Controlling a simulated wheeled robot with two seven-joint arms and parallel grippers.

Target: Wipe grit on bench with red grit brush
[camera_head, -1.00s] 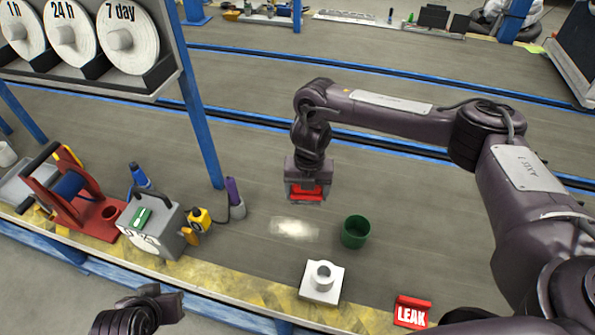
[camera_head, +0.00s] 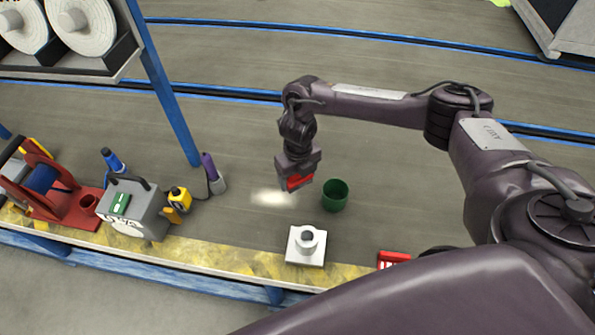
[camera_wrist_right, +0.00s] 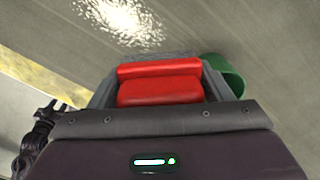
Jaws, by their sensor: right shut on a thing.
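The pale grit patch (camera_head: 272,198) lies on the grey bench (camera_head: 240,225); it also shows bright at the top of the right wrist view (camera_wrist_right: 122,18). My right gripper (camera_head: 297,181) is shut on the red grit brush (camera_head: 300,182), just above and to the right of the patch. The brush's red body fills the space between the jaws in the right wrist view (camera_wrist_right: 160,84). Its bristles are hidden, and I cannot tell if it touches the bench. My left gripper is not in view.
A green cup (camera_head: 336,196) stands just right of the brush. A white block with a round post (camera_head: 306,245) sits near the front edge, with a red sign (camera_head: 393,258) to its right. A grey box (camera_head: 133,208) and a purple-topped holder (camera_head: 213,175) stand left.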

